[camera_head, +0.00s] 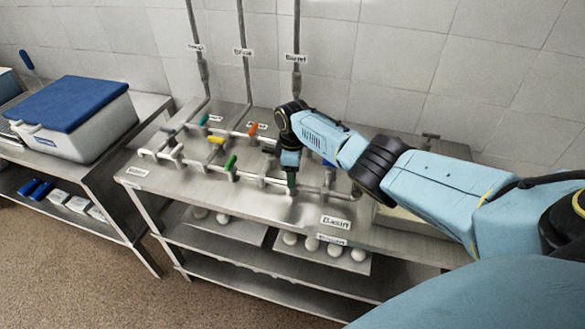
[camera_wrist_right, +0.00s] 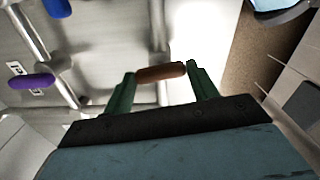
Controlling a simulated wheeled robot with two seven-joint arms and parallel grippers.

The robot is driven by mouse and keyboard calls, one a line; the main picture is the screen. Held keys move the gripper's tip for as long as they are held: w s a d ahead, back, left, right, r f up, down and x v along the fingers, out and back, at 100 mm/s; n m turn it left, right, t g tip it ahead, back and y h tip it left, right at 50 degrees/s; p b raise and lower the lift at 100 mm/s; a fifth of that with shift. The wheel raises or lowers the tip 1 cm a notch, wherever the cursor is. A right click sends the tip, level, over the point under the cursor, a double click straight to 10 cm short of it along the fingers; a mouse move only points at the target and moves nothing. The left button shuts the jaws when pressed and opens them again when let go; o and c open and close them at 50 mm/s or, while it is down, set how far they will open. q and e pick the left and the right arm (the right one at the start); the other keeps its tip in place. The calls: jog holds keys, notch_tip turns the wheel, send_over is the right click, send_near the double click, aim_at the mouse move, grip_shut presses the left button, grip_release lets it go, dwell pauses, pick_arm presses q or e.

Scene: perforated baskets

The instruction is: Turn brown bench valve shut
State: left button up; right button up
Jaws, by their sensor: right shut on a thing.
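The brown valve handle (camera_wrist_right: 158,73) lies between the two green fingers of my right gripper (camera_wrist_right: 161,80) in the right wrist view, with the fingers at its two ends. In the head view my right gripper (camera_head: 291,180) points down onto the pipework at the front of the steel bench (camera_head: 262,205). It hides the brown handle there. The right gripper is shut on the handle. My left gripper is in neither view.
Close by are a purple handle (camera_wrist_right: 31,81) and a blue handle (camera_wrist_right: 57,7) on pipes. Green (camera_head: 230,162), yellow (camera_head: 215,140) and orange (camera_head: 252,128) handles stand to the left. A blue-lidded box (camera_head: 75,105) sits on the left table. The tiled wall bounds the back.

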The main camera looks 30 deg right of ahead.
jog(key=shift+m, duration=0.9)
jog(key=shift+p, duration=0.3)
jog(key=o, duration=1)
jog(key=shift+r, duration=0.1)
jog(key=shift+r, duration=0.35)
notch_tip(320, 180, up, 13)
jog(key=p, duration=0.1)
jog(key=shift+f, duration=0.2)
